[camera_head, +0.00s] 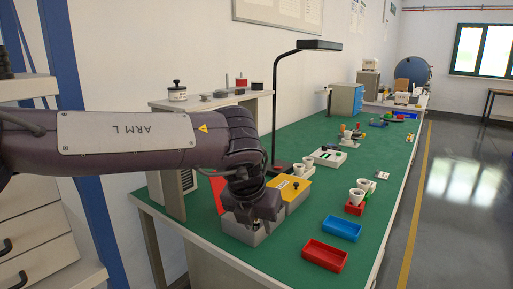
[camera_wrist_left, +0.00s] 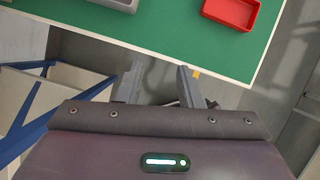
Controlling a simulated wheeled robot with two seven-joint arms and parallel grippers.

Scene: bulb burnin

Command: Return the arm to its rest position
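My left arm (camera_head: 110,140) reaches in from the left in the head view, stretched out across the near end of the green-topped bench (camera_head: 300,222). My left gripper (camera_head: 262,222) hangs at its end and overlaps a grey box there. In the left wrist view the two fingers of my left gripper (camera_wrist_left: 160,70) stand apart with nothing between them, near the bench's edge. My right gripper is in neither view.
The grey box (camera_head: 236,232), a red tray (camera_head: 325,255), a blue tray (camera_head: 342,228) and a yellow box (camera_head: 297,190) are on the bench near the gripper. A black lamp (camera_head: 274,110) rises behind. A drawer cabinet (camera_head: 40,225) stands at left.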

